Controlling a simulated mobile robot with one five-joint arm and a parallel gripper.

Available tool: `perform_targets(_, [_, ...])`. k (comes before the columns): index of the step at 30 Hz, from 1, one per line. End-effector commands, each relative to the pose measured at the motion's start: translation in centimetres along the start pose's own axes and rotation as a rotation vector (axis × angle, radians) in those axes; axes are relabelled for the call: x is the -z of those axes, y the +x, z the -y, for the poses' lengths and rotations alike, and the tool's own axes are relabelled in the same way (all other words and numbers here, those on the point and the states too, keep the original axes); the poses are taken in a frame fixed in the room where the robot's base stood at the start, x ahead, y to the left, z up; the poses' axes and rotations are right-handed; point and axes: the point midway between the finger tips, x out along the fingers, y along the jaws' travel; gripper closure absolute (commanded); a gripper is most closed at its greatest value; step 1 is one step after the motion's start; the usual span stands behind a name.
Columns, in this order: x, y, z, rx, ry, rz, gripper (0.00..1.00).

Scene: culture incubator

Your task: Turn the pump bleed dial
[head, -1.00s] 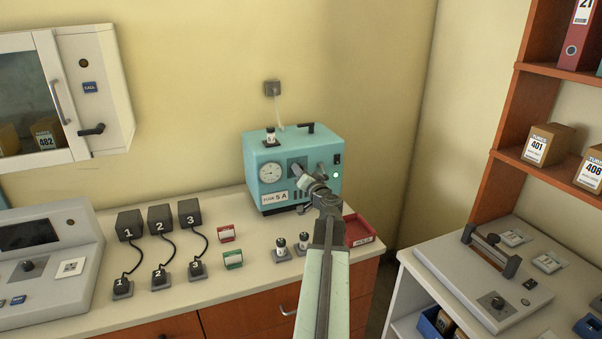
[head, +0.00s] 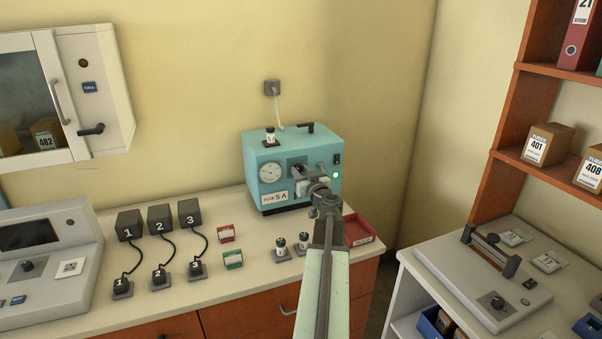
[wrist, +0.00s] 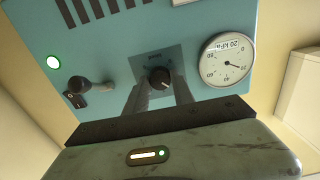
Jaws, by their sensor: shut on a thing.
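The teal pump (head: 262,158) stands at the back of the counter, with a round pressure gauge (head: 271,173) on its front. The gauge also shows upside down in the wrist view (wrist: 226,60). The bleed dial (wrist: 160,78) is a small dark knob with a pointer mark, on a grey square plate. My gripper (wrist: 160,90) reaches the pump front and is shut on the dial, one finger on each side. In the head view my gripper (head: 305,172) hides most of the plate.
A black spout-like fitting (wrist: 90,85) and a lit green lamp (wrist: 53,62) sit beside the dial. A red tray (head: 358,231) lies right of the pump. Two small vials (head: 291,244) and red and green boxes (head: 230,258) stand in front on the counter.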

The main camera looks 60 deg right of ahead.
Motion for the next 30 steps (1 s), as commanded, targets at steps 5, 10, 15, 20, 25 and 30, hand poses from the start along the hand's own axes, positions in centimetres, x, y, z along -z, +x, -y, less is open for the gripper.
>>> perform_targets(5, [-0.1, 0.0, 0.1, 0.002, -0.015, 0.001, 1.00])
perform_targets(10, [-0.1, 0.0, 0.1, 0.002, -0.015, 0.001, 1.00])
perform_targets(15, [-0.1, 0.0, 0.1, 0.002, -0.014, 0.001, 0.62])
perform_targets(20, [0.0, 0.0, 0.1, 0.001, -0.013, 0.001, 0.49])
perform_targets(25, [0.0, 0.0, 0.0, 0.000, -0.013, 0.000, 0.49])
perform_targets(30, [0.0, -1.1, 0.1, 0.000, -0.012, 0.000, 0.49])
